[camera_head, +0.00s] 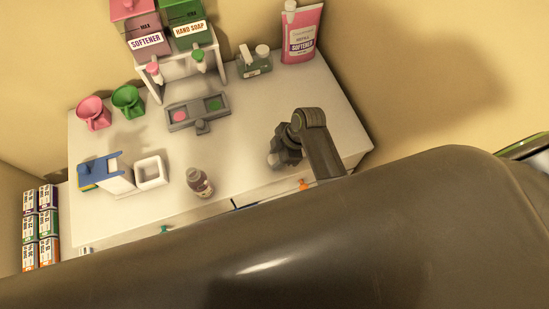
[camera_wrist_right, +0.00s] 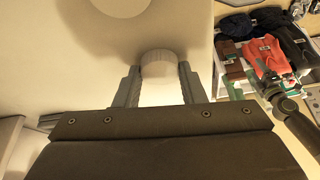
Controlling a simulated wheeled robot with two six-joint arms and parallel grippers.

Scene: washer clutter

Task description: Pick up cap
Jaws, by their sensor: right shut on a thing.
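A ribbed, pale round cap (camera_wrist_right: 157,63) sits between the two fingers of my right gripper (camera_wrist_right: 158,84) in the right wrist view, with a finger on each side. In the head view my right gripper (camera_head: 283,155) is over the right part of the white worktop, and a pale bit of the cap (camera_head: 273,160) shows at its fingers. The gripper is shut on the cap. Whether the cap touches the surface below is hard to tell.
A small dark bottle (camera_head: 200,182) stands near the worktop's (camera_head: 245,180) front edge. A white square container (camera_head: 151,171), a grey tray (camera_head: 198,111), pink (camera_head: 93,113) and green (camera_head: 128,100) cups, a green bottle (camera_head: 256,63) and a pink pouch (camera_head: 302,35) stand around. My dark arm hides the lower foreground.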

